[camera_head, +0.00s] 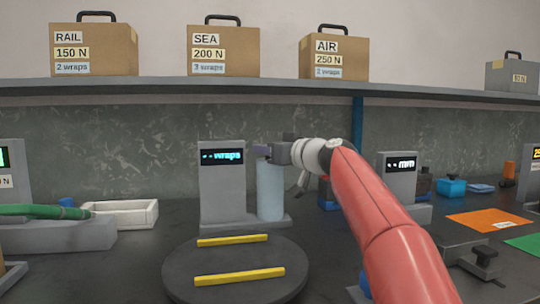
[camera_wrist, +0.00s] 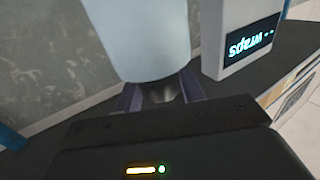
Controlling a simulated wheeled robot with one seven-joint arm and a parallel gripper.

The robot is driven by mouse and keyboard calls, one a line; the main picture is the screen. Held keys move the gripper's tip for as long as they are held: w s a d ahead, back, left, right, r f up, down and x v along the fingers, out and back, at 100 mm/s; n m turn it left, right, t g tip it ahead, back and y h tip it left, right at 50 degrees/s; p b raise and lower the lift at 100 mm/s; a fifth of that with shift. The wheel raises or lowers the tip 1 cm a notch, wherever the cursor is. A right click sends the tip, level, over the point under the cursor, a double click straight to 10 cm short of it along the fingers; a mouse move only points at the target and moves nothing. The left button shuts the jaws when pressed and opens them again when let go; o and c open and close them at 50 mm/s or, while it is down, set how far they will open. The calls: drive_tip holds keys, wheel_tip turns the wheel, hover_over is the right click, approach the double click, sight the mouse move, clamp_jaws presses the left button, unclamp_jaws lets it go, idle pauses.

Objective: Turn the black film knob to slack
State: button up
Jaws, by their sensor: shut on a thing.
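The pale blue film roll (camera_head: 270,190) stands upright on the grey base of the wraps unit (camera_head: 222,180), whose display reads "-- wraps". My gripper (camera_head: 262,150) is at the top of the roll, reaching in from the right. In the wrist view the picture is upside down, and the roll (camera_wrist: 140,40) fills the upper middle. My two purple fingers close on a small dark knob (camera_wrist: 161,94) at the roll's end. Most of the knob is hidden by my gripper, and its turn setting cannot be read.
A round dark turntable (camera_head: 235,262) with two yellow bars lies in front. A white tray (camera_head: 125,214) is at left. A grey "mm" unit (camera_head: 397,178) stands to the right, near orange and green sheets. Labelled cases sit on the shelf (camera_head: 200,86) above.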

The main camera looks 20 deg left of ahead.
drive_tip(key=shift+n+g+y, duration=0.5)
drive_tip(key=shift+n+g, duration=0.1)
drive_tip(key=shift+g, duration=0.2)
drive_tip(key=o, duration=1)
drive_tip(key=shift+c, duration=0.2)
drive_tip(key=shift+d, duration=0.1)
drive_tip(key=shift+s+d, duration=0.1)
drive_tip(key=shift+d, duration=0.2)
drive_tip(key=b+v, duration=0.3)
drive_tip(key=v, duration=0.4)
